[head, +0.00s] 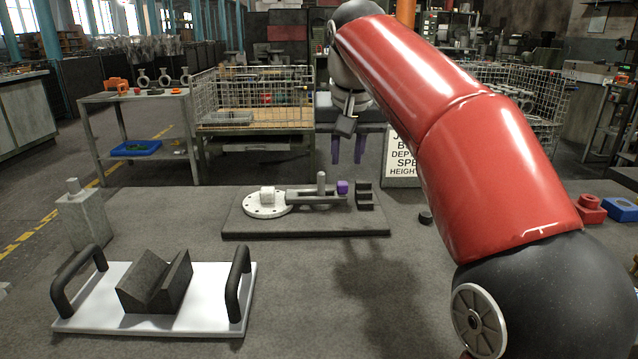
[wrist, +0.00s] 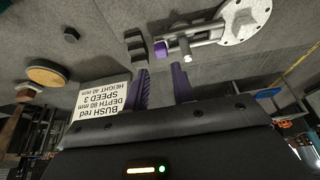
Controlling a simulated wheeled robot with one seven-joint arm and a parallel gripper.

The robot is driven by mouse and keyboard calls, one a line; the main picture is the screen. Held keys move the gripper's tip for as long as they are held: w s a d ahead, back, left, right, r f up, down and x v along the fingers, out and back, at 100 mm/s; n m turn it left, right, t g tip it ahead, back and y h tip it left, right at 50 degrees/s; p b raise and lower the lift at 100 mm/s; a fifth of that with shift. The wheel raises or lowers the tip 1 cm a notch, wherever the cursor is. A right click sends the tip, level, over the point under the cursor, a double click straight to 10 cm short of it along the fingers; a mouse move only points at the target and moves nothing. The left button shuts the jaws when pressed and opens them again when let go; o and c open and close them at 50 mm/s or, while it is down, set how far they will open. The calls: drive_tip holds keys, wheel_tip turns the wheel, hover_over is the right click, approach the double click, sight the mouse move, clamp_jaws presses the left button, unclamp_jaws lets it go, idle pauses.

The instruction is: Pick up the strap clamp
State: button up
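The strap clamp (head: 310,195) is a grey bar with an upright stud and a purple end piece (head: 342,187). Its left part reaches over a white flanged disc (head: 267,206) on a dark base plate (head: 300,225). A black step block (head: 365,196) stands at its right end. In the wrist view the clamp (wrist: 203,36) also shows, purple end nearest my fingers. My gripper (head: 347,160) has two purple fingers, apart with nothing between them. It hangs in the air above the table, close to the purple end but not touching it; the wrist view shows the fingers too (wrist: 160,70).
A white tray with black handles (head: 200,318) carrying a dark V-block (head: 154,282) lies front left. A grey bottle-shaped block (head: 82,220) stands behind it. A white text sign (head: 402,165) stands behind the table. Red (head: 589,208) and blue (head: 620,208) parts lie at right.

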sight(342, 183)
drive_tip(key=b+x, duration=0.1)
drive_tip(key=x, duration=0.6)
drive_tip(key=shift+w+a+f+b, duration=0.1)
drive_tip(key=shift+w+f+b, duration=0.05)
drive_tip(key=shift+w+b, duration=0.15)
clamp_jaws()
